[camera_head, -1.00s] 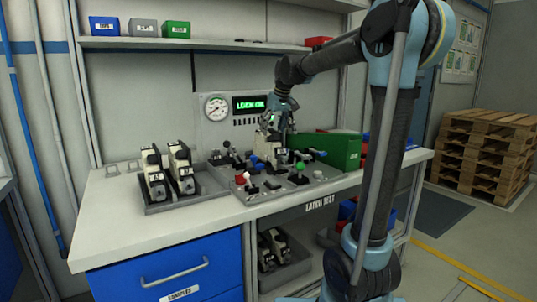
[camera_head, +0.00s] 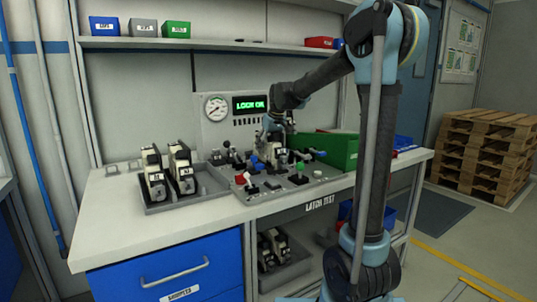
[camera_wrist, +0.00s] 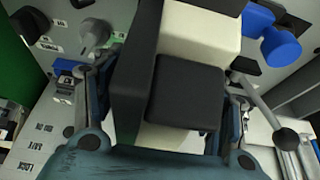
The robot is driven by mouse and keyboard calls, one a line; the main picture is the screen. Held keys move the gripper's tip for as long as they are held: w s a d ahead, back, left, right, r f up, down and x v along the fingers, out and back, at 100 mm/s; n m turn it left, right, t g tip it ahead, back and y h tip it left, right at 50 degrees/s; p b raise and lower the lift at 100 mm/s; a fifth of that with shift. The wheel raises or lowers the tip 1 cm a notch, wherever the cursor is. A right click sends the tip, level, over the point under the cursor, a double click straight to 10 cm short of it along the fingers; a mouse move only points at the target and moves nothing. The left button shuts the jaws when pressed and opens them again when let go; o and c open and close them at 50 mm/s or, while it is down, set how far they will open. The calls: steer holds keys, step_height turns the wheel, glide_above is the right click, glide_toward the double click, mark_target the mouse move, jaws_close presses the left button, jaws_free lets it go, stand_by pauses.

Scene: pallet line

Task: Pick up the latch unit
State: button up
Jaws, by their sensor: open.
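A black and cream latch unit (camera_head: 275,153) stands on the grey test panel at the middle of the bench. In the wrist view the latch unit (camera_wrist: 187,92) fills the middle, its black block nearest the camera. My gripper (camera_wrist: 165,105) is open, with one finger on each side of this unit. Whether the fingers touch it I cannot tell. In the head view my gripper (camera_head: 272,128) is over the unit and partly hides it. Two similar latch units (camera_head: 155,178) (camera_head: 181,168) stand in a grey tray at the left.
The test panel (camera_head: 290,187) has levers and coloured knobs close around the unit; a blue knob (camera_wrist: 280,47) is near it. A green bin (camera_head: 338,152) stands right behind. A gauge and green-lit display (camera_head: 250,103) are behind. The bench's left front is clear.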

steer(key=c, duration=1.4)
step_height(320, 180, up, 19)
steer(key=shift+f, duration=0.1)
stand_by(0.4)
